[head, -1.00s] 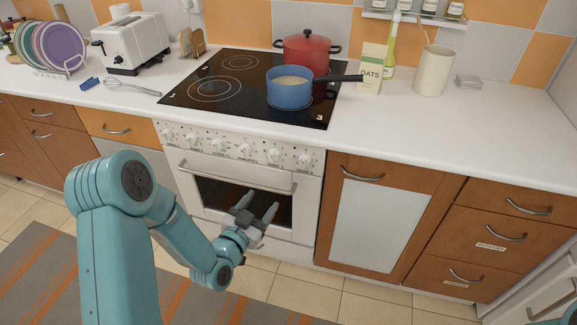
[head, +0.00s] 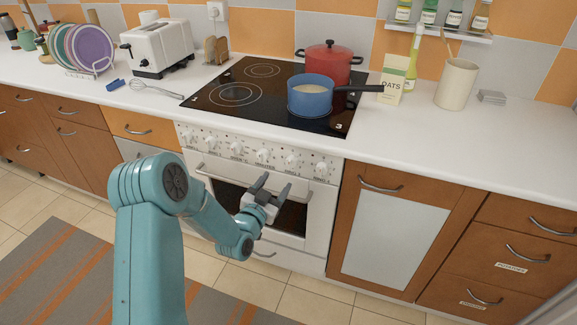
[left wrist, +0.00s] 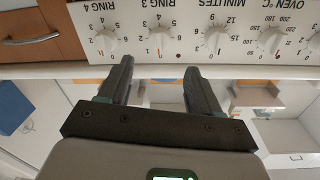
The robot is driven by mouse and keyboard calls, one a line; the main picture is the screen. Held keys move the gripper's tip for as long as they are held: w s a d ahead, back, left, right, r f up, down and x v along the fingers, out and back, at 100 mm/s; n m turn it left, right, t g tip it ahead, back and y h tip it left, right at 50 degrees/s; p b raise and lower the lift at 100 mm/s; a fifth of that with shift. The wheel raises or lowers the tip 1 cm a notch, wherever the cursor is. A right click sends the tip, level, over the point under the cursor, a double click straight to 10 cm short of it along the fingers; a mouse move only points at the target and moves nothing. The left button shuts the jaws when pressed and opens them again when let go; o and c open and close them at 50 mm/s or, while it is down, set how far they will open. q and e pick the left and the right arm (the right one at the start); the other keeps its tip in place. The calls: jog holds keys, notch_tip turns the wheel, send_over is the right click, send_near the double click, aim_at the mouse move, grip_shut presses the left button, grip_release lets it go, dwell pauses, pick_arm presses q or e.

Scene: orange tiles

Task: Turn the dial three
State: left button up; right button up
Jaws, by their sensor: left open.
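A row of white dials runs along the oven's front panel. The RING 3 dial (head: 292,162) is second from the right in the head view. The left wrist view shows the panel upside down, with the RING 3 dial (left wrist: 160,40) between RING 4 and MINUTES. My left gripper (head: 275,184) is open and empty, in front of the oven door and apart from the dials. In the left wrist view its two fingers (left wrist: 158,80) lie either side of the RING 3 dial's line, short of it. My right gripper is out of view.
The RING 4 dial (head: 322,169) and MINUTES dial (head: 262,156) flank RING 3 closely. The oven handle (head: 245,187) crosses below the panel. A blue pan (head: 310,97) and red pot (head: 330,62) stand on the hob above.

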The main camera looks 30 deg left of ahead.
aim_at(289, 165)
pick_arm(q)
jog(key=w, duration=0.3)
jog(key=w+a, duration=0.1)
jog(key=w, duration=0.4)
jog(key=shift+w+a+p, duration=0.15)
jog(key=shift+w+p, duration=0.15)
jog(key=shift+w, duration=0.05)
jog(key=c, duration=1)
